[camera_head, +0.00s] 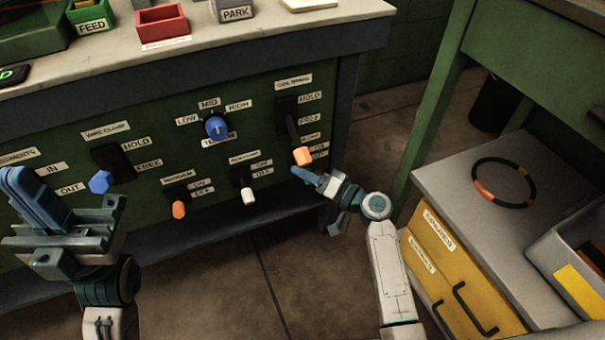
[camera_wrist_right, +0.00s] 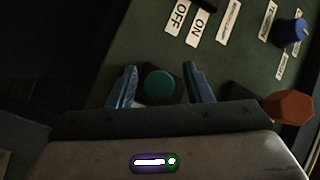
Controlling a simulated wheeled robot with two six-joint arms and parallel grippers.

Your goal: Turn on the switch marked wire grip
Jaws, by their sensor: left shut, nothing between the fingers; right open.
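No label that I can read clearly says wire grip; the small name plates are blurred. In the right wrist view a round dark green knob (camera_wrist_right: 160,86) shows between the two fingers of my open right gripper (camera_wrist_right: 160,88); I cannot tell if they touch it. OFF and ON labels (camera_wrist_right: 187,22) are above it. In the head view my right gripper (camera_head: 309,177) is just below an orange-tipped lever (camera_head: 302,156), and the green knob is not visible there. My left gripper (camera_head: 38,200) is shut and empty, in front of the panel's left part.
The green panel (camera_head: 150,160) also carries a blue-tipped lever (camera_head: 100,182), a blue rotary knob (camera_head: 215,126), an orange-tipped switch (camera_head: 178,209) and a white-tipped switch (camera_head: 247,195). A grey-topped cabinet (camera_head: 450,185) with a black and orange ring (camera_head: 503,182) stands at right.

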